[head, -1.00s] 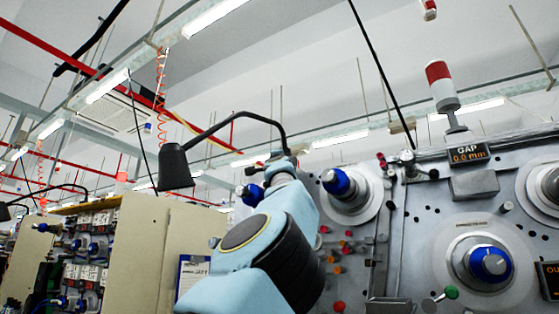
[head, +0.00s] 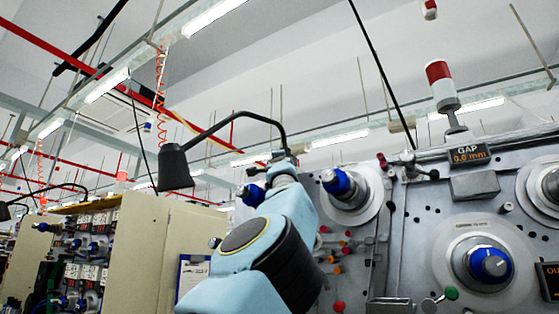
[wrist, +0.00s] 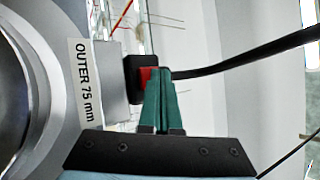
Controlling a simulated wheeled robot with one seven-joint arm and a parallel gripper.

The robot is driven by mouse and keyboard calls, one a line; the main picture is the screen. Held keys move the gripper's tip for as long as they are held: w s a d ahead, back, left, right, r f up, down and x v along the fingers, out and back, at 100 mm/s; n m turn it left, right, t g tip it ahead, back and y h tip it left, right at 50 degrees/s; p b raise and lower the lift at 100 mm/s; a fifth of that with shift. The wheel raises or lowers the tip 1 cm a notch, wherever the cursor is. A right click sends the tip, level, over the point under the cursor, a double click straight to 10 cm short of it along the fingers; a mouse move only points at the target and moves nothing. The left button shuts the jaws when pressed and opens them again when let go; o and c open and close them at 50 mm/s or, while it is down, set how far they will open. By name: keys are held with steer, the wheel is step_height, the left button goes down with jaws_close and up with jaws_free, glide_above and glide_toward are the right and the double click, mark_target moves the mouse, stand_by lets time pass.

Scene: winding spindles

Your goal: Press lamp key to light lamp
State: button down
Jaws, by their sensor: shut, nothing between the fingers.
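The black desk-style lamp has a dark shade (head: 175,167) hanging from a curved arm at left of centre in the head view. I see no glow at the shade. In the wrist view, a red key (wrist: 146,76) sits on a small black box, beside the dark lamp arm (wrist: 235,63). My gripper (wrist: 160,72) has green fingers pressed together with nothing between them. Their tips overlap the key's right side in that view; I cannot tell whether they touch it. In the head view the fingers are hidden behind my own arm.
A grey machine panel (head: 408,265) with blue-hubbed spindles fills the right. A label reading OUTER 75 mm (wrist: 84,80) and a large round metal part (wrist: 18,90) lie left of my fingers. Beige cabinet doors (head: 140,250) stand at left.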

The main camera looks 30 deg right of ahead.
steer(key=shift+d, duration=0.15)
stand_by(0.4)
steer(key=shift+s+a+b, duration=0.4)
steer(key=shift+a+b, duration=0.35)
steer(key=shift+s+a+b, duration=0.4)
steer(key=shift+a+b, duration=0.25)
steer(key=shift+a, duration=0.1)
steer(key=shift+s+a+b, duration=0.4)
steer(key=shift+a+b, duration=0.3)
steer(key=shift+a, duration=0.05)
steer(key=shift+s+a+b, duration=0.4)
steer(key=shift+a+b, duration=0.25)
steer(key=shift+a, duration=0.1)
